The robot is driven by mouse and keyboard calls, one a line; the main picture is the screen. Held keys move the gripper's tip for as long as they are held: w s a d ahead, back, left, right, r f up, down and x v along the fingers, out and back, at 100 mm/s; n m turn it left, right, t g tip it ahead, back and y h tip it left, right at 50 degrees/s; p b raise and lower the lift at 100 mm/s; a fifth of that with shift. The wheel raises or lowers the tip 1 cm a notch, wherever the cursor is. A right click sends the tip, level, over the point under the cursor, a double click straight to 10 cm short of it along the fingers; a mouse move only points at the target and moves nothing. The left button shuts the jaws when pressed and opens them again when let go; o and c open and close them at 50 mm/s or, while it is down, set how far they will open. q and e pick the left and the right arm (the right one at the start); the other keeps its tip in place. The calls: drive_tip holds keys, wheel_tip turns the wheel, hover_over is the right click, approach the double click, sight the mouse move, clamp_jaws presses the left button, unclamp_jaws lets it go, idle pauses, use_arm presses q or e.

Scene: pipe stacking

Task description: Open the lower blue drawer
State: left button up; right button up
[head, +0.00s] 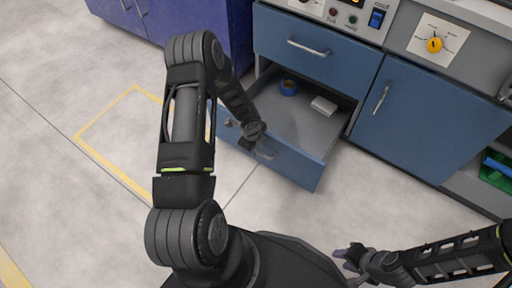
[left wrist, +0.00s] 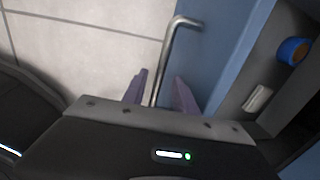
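The lower blue drawer (head: 285,160) is pulled well out of the cabinet, and its grey inside shows. Its metal handle shows as a bent bar in the left wrist view (left wrist: 175,48). My left gripper (left wrist: 160,92) is at the drawer front, its two purple fingers apart on either side of the handle bar; a gap shows between the bar and the fingers. In the head view my left wrist hides the fingers. My right gripper (head: 349,264) hangs at the bottom, away from the drawer and with nothing seen in it; its finger gap is unclear.
A shut upper blue drawer (head: 305,58) is above, and a blue cabinet door (head: 420,120) is to the right. The floor (head: 60,100) at left is clear.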

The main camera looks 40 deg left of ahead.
use_arm(q)
wheel_tip(320, 180, up, 7)
drive_tip(key=s+p, duration=0.1)
drive_tip(key=p, duration=0.1)
drive_tip(key=shift+s, duration=0.15)
idle(0.5)
drive_tip(key=s+d+n+h, duration=0.3)
drive_tip(key=s+d+n, duration=0.1)
drive_tip(key=d+n, duration=1)
drive_tip(key=s+d+n+g+h, duration=0.1)
drive_tip(key=s+d+n, duration=0.4)
drive_tip(key=s+d, duration=1)
wheel_tip(320, 180, up, 25)
drive_tip(key=p, duration=2.5)
